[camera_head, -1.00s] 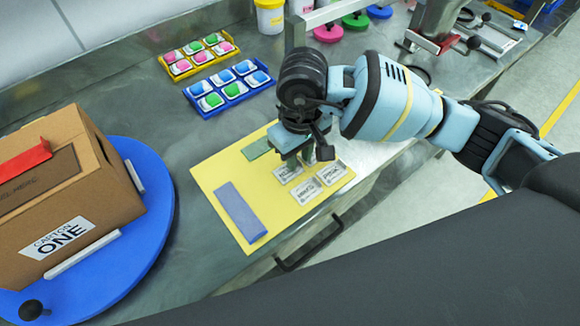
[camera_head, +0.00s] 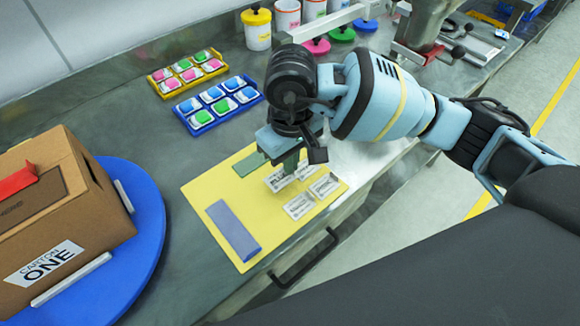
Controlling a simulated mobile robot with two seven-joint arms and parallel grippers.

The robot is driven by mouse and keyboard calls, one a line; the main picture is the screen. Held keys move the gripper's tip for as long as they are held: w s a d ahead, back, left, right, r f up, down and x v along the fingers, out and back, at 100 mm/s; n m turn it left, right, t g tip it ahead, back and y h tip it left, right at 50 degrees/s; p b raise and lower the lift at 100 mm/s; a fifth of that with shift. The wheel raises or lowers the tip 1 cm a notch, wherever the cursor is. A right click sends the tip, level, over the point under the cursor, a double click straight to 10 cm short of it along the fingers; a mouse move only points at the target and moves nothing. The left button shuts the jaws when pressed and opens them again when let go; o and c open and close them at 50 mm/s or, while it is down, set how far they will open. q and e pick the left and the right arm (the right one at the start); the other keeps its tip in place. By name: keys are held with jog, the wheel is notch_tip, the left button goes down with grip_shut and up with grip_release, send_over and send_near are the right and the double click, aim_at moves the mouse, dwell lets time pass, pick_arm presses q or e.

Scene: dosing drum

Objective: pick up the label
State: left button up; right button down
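Several white printed labels lie on the yellow mat (camera_head: 205,199). One is at the left (camera_head: 277,181), one in front (camera_head: 299,206), one at the right (camera_head: 325,186) and one behind (camera_head: 306,170), partly hidden by my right gripper. My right gripper (camera_head: 290,166) points down over the back part of the mat, beside and above the labels. Its fingers are too small and too covered by its own body to show whether they are open, or whether they touch anything. My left gripper is not in view.
A green block (camera_head: 247,165) and a blue-violet strip (camera_head: 233,230) lie on the mat. A carton (camera_head: 58,215) stands on a blue turntable (camera_head: 150,213) at the left. Yellow (camera_head: 188,74) and blue (camera_head: 217,106) trays of coloured pieces sit behind. Tubs (camera_head: 257,30) stand at the back.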

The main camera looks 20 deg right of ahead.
jog(key=s+a, duration=0.3)
jog(key=s, duration=0.1)
jog(key=s+a+r+b, duration=0.1)
jog(key=s+a, duration=0.3)
jog(key=s+a+r, duration=0.1)
jog(key=s+a, duration=0.2)
jog(key=s, duration=0.1)
jog(key=shift+s+a+r+b, duration=0.1)
jog(key=shift+a+b, duration=0.1)
jog(key=shift+b, duration=0.2)
pick_arm(q)
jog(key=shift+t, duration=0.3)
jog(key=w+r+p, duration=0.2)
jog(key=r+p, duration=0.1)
jog(key=p, duration=0.1)
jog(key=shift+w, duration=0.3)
pick_arm(e)
notch_tip(320, 180, up, 10)
